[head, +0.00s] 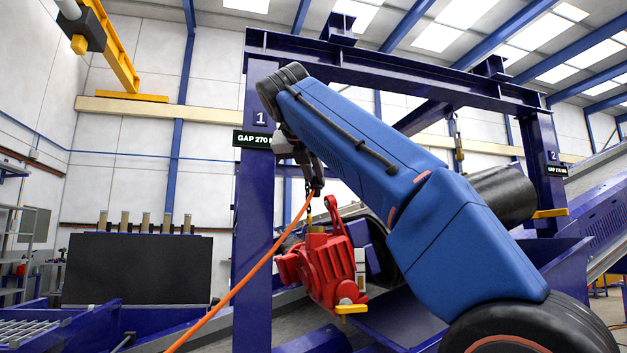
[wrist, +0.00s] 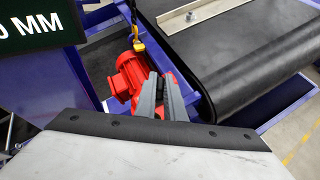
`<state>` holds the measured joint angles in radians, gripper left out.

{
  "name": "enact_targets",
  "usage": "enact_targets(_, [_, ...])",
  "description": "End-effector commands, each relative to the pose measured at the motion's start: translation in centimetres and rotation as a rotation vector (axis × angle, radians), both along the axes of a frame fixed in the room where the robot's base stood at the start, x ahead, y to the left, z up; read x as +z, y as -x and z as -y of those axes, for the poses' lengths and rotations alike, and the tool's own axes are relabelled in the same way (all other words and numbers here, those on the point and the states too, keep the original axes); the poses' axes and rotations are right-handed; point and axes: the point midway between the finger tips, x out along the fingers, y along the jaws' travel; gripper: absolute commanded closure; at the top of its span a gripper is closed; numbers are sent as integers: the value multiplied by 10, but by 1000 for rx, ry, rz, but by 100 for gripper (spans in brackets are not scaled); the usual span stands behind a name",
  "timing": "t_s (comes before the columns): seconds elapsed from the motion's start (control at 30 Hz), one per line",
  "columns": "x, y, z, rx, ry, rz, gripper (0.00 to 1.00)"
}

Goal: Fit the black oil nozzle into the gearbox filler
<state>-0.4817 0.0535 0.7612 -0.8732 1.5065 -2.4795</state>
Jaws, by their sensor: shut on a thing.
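The red gearbox (head: 322,268) hangs below my gripper in the head view, with a yellowish fitting at its top. I cannot tell which part is the filler opening. It also shows in the wrist view (wrist: 128,80), partly hidden behind my fingers. My gripper (head: 316,183) is above the gearbox and apart from it, pointing down. In the wrist view its two grey fingers (wrist: 161,78) are close together in front of the red body. It is shut on the black oil nozzle (head: 318,190), which is small and dark here; an orange hose (head: 245,280) runs from it to the lower left.
A blue frame post (head: 254,220) stands just left of the gearbox, with a gap sign (head: 252,139). A yellow hook (wrist: 138,45) on a chain is at the gearbox in the wrist view. A black conveyor belt (wrist: 225,60) lies to its right.

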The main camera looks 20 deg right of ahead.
Motion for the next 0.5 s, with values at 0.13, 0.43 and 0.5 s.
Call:
enact_targets(0.13, [0, 0, 0, -1, 0, 0, 100])
enact_targets(0.43, [-6, 2, -1, -1, 16, 22, 100])
enact_targets(0.5, [-11, 3, -1, -1, 16, 22, 100])
